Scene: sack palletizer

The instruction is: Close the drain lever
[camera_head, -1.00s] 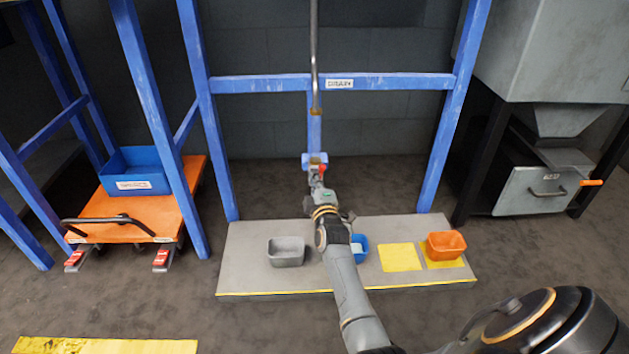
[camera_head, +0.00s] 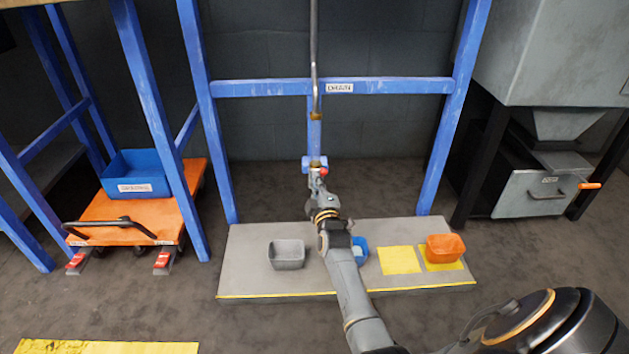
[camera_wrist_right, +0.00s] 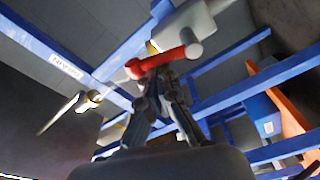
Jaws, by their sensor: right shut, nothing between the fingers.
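The drain lever has a red handle (camera_head: 324,172) at the valve below the brass-ended drain pipe (camera_head: 315,80). In the right wrist view the red handle (camera_wrist_right: 165,58) lies across, just beyond my fingertips. My right gripper (camera_head: 318,177) reaches up to the valve from below, and it also shows in the right wrist view (camera_wrist_right: 160,80). Its fingers are shut with nothing between them. Their tips are at or very near the handle; I cannot tell whether they touch. The gripper partly hides the valve in the head view. My left gripper is not in view.
A blue frame (camera_head: 270,87) with a DRAIN label (camera_head: 339,87) surrounds the valve. Below is a grey platform (camera_head: 250,240) with a grey bin (camera_head: 287,254), a blue bin (camera_head: 360,248) and an orange bin (camera_head: 445,248). An orange cart (camera_head: 95,215) stands left, a grey hopper (camera_head: 550,60) right.

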